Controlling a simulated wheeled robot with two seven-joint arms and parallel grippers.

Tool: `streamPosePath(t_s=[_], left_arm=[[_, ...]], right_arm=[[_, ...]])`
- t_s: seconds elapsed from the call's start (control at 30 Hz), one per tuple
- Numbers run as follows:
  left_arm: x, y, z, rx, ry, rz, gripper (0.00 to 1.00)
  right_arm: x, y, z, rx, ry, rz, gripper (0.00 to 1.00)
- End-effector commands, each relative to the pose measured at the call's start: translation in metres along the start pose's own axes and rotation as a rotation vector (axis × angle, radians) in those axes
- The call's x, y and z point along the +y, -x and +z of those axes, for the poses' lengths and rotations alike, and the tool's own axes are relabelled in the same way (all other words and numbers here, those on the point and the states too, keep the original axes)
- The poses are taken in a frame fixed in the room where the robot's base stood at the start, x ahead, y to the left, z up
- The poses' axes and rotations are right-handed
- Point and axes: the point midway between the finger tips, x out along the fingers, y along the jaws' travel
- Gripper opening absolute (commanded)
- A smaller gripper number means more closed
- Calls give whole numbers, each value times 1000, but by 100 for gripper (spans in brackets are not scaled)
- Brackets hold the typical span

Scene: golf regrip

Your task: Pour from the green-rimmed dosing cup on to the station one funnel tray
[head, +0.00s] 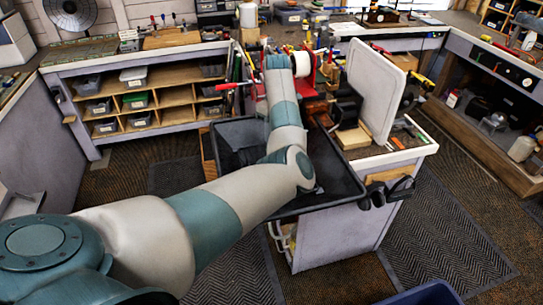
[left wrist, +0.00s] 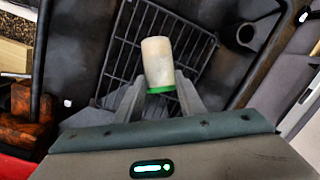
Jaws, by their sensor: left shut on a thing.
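The dosing cup (left wrist: 157,62) is a pale cylinder with a green rim (left wrist: 161,90). In the left wrist view my left gripper (left wrist: 160,97) is shut on it, one finger on each side near the green end. The pale end points away from my palm; I cannot tell what is inside. Behind the cup is a black tray (left wrist: 85,60) with a wire grid (left wrist: 128,40). In the head view the black tray (head: 345,188) sits on the bench, partly covered by my left arm. My left gripper and the cup cannot be made out there. My right gripper is not in view.
A pale upright board (head: 373,88) stands right of the tray on the bench. Red clamp parts (head: 312,108) and tools crowd the back. In the left wrist view a dark round holder (left wrist: 246,34) is at the tray's right. Patterned floor mats (head: 445,235) lie clear at right.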

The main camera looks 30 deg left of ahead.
Motion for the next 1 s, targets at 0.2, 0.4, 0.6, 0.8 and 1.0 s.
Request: streamPosePath(t_s=[0.2, 0.4, 0.6, 0.8, 1.0], left_arm=[[0, -1, -2, -22, -1, -1, 13], [0, -2, -4, -67, -6, -2, 13], [0, -2, -4, -71, -7, -2, 13], [0, -2, -4, -70, -7, -2, 13], [0, -2, -4, -70, -7, -2, 13]], right_arm=[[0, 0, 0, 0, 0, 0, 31], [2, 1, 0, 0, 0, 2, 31], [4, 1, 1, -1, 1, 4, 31], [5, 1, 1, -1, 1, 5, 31], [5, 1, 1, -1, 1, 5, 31]])
